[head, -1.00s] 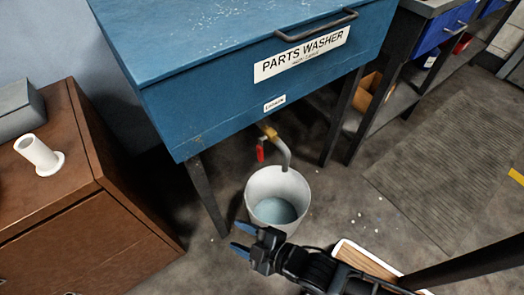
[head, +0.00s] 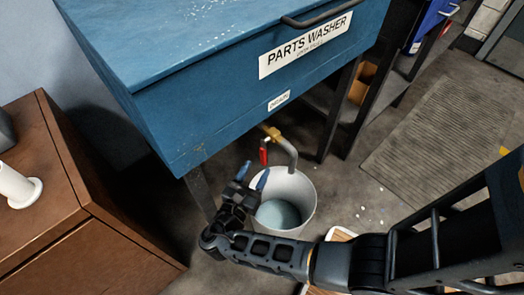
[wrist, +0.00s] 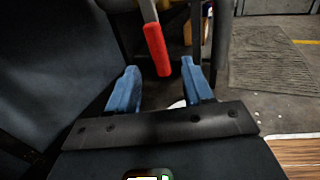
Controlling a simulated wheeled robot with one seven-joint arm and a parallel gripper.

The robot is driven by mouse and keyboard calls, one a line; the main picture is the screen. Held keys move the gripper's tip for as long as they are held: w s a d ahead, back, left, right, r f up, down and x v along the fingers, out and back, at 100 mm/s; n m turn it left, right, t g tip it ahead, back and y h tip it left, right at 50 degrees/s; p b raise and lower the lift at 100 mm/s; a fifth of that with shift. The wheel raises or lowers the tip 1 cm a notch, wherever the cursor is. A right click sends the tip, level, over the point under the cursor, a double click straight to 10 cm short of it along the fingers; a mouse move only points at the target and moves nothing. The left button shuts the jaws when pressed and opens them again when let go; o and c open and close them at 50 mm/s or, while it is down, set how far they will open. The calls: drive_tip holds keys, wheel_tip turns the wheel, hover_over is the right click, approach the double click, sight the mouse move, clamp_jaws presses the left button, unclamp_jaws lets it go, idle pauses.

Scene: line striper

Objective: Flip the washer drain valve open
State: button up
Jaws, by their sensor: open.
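The drain valve's red handle (head: 264,155) hangs down from the brass valve body (head: 271,132) under the blue parts washer (head: 200,110). A grey spout (head: 290,153) curves from the valve down into a white bucket (head: 307,203). My gripper (head: 254,174) is open, with blue fingertips just below and beside the red handle. In the wrist view, the red handle (wrist: 156,49) hangs ahead of and between the two blue fingers of my gripper (wrist: 157,86). I see no contact between fingers and handle.
The white bucket holds bluish liquid (head: 278,215) and stands close to my gripper. A brown cabinet (head: 75,235) is at left with a white flanged tube (head: 18,188) on it. The washer's dark legs (head: 200,190) flank the valve. A grey floor mat (head: 435,140) lies at right.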

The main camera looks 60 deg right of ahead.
sight(262, 159)
drive_tip(key=shift+d+r, duration=0.15)
drive_tip(key=shift+d, duration=0.15)
drive_tip(key=shift+w+d, duration=0.25)
drive_tip(key=shift+d, duration=1.55)
drive_tip(key=shift+w+d, duration=0.2)
drive_tip(key=shift+d, duration=1.55)
drive_tip(key=shift+c, duration=0.4)
clamp_jaws()
